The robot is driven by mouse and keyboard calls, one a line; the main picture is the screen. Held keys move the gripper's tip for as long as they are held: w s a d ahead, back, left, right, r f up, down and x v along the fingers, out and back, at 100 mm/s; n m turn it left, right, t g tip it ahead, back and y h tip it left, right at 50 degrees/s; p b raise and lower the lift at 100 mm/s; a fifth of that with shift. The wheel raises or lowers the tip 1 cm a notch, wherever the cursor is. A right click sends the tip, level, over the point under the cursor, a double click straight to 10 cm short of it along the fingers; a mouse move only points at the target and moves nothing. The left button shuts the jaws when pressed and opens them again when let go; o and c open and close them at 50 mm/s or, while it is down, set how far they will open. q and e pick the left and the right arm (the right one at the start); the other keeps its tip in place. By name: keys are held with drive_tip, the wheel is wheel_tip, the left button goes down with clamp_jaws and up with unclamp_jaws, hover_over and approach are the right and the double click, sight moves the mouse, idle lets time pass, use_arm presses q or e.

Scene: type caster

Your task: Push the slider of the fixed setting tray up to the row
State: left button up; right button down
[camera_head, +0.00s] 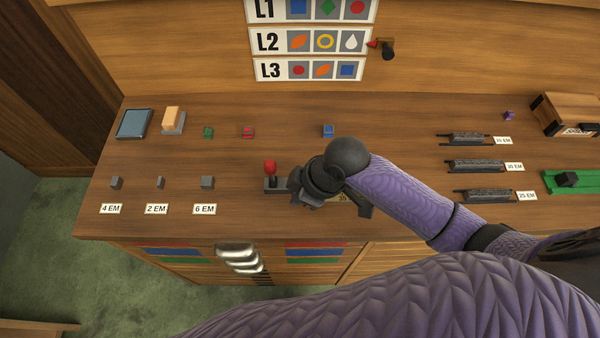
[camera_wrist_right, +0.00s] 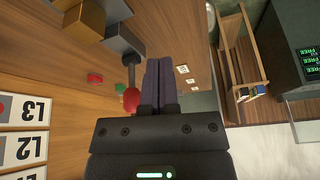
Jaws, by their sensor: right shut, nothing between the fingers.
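A dark lever with a red knob (camera_head: 270,167) stands on a grey base (camera_head: 270,186) at the middle front of the bench; it seems to be the slider on the setting tray. My right gripper (camera_head: 303,187) is just right of it, and its arm and wrist hide the rest of the tray. In the right wrist view the shut, empty fingers (camera_wrist_right: 158,84) are close beside the red knob (camera_wrist_right: 131,100) and its dark stem. I cannot tell whether they touch. A grey block (camera_wrist_right: 125,40) shows beyond the stem. My left gripper is out of view.
Small grey pieces with EM labels (camera_head: 204,209) stand at the left front. A blue tray (camera_head: 134,123), green, red and blue (camera_head: 328,131) sorts lie behind. Dark racks (camera_head: 472,166) and a green tray (camera_head: 567,187) are at the right.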

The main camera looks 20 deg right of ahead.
drive_tip(key=w+d+r+n, duration=0.1)
drive_tip(key=w+d+r, duration=0.1)
drive_tip(key=w+d+r+n+g+p, duration=0.1)
drive_tip(key=w+d+r, duration=0.1)
drive_tip(key=r, duration=0.1)
drive_tip(key=shift+w+d+n+h, duration=0.3)
drive_tip(key=shift+d+n, duration=0.1)
drive_tip(key=b+x, duration=0.2)
drive_tip(key=x, duration=0.7)
drive_tip(key=shift+w+f+b, duration=0.1)
drive_tip(key=shift+f+b, duration=0.2)
drive_tip(key=shift+b, duration=0.1)
